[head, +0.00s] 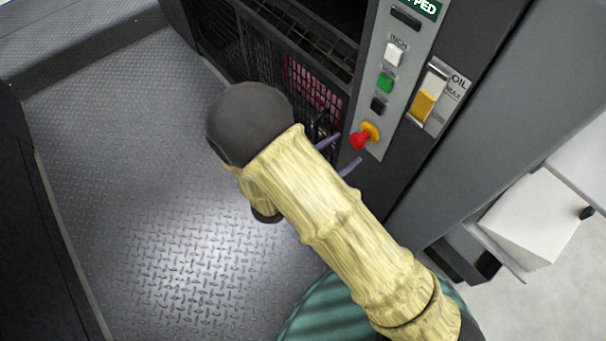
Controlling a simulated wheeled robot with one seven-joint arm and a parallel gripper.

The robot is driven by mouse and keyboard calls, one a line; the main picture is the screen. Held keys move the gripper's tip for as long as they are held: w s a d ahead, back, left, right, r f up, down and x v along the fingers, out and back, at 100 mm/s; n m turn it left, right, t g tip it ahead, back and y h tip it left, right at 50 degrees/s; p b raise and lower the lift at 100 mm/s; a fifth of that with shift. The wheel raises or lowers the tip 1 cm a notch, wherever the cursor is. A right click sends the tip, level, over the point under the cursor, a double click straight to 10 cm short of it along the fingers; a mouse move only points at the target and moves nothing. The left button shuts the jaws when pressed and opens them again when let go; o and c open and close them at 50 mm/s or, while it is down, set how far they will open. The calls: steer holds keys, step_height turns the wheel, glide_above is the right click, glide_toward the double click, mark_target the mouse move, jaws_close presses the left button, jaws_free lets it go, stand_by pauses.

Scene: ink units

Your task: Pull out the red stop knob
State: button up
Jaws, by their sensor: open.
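The red stop knob (359,140) sticks out from a yellow base (372,131) at the lower end of a grey control panel (401,60). My gripper (340,153) is open, with its two thin purple fingers pointing toward the knob. In the picture one fingertip lies to the upper left of the knob and the other just below it. The fingers appear apart from the knob, but the exact gap in depth cannot be told. The gripper's body is hidden behind my bamboo-like arm and its dark round joint.
White (394,54), green (386,83) and black (378,104) buttons sit above the knob. A yellow oil gauge (428,95) is to their right. A mesh guard (310,85) lies left of the panel. White paper (535,215) is at right. The metal floor (130,180) is clear.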

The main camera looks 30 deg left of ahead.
steer(key=p+v, duration=0.2)
steer(key=v, duration=1)
steer(key=shift+s+p, duration=0.25)
steer(key=shift+p, duration=0.15)
